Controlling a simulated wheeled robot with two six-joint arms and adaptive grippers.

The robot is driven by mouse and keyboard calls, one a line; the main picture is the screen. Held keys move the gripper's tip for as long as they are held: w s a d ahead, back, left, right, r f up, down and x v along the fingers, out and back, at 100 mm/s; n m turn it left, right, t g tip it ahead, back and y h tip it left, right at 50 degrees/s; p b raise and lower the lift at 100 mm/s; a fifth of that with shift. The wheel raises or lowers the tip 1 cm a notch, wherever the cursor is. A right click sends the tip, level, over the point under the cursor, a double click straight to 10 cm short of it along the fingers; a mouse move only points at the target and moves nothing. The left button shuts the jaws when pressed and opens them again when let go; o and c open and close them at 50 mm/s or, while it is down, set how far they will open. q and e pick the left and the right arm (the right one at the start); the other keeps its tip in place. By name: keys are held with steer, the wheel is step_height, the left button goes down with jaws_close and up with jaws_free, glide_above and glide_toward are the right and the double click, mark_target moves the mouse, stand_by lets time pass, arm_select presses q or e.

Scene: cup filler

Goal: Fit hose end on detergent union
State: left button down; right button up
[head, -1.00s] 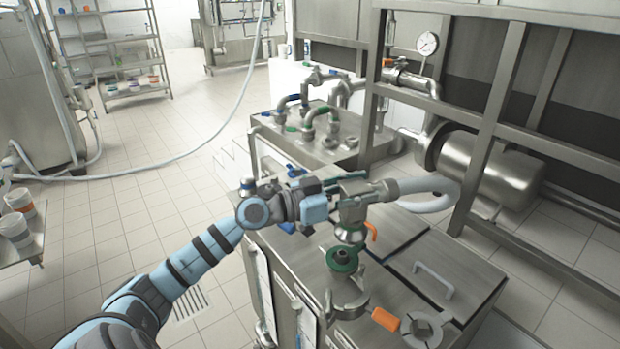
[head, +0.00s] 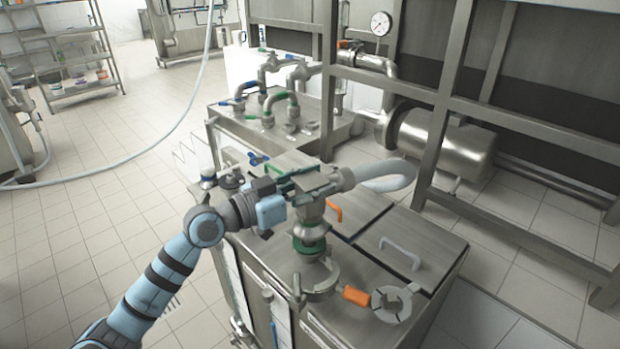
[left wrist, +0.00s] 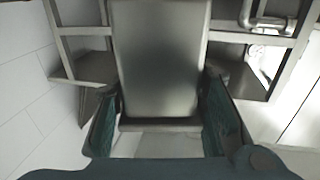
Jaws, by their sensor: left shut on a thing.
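The hose end is a grey metal block (head: 318,183) with a round flanged fitting (head: 310,228) below it. A pale hose (head: 385,177) leaves its right side. My left gripper (head: 300,184) is shut on the block. In the left wrist view the block (left wrist: 160,60) lies between two dark green finger pads (left wrist: 160,118). The detergent union, with a green ring (head: 309,247), is directly under the flange on the cabinet top. The flange looks upright and meets the green ring; whether it is fully seated I cannot tell. My right gripper is not in view.
An open clamp (head: 317,290) with an orange handle (head: 357,296) lies around the union's foot. A slotted grey part (head: 397,304) lies to its right. A cabinet handle (head: 400,252) stands up behind. Pipe elbows (head: 280,100) and a steel frame (head: 440,110) stand farther back.

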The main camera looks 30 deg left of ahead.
arm_select(q)
steer(key=shift+s+r, duration=0.1)
steer(key=shift+s, duration=0.2)
stand_by(0.4)
steer(key=shift+f+b, duration=1.5)
steer(key=shift+b, duration=0.2)
steer(key=c, duration=0.9)
jaws_free()
steer(key=shift+c, duration=0.2)
steer(key=shift+s, duration=0.1)
steer(key=shift+f, duration=0.1)
steer(key=s+a+r+p, duration=0.3)
steer(key=s+r+p, duration=0.2)
steer(key=s, duration=0.1)
steer(key=shift+s+a, duration=0.2)
steer(key=shift+a, duration=0.15)
steer(key=shift+r, duration=0.1)
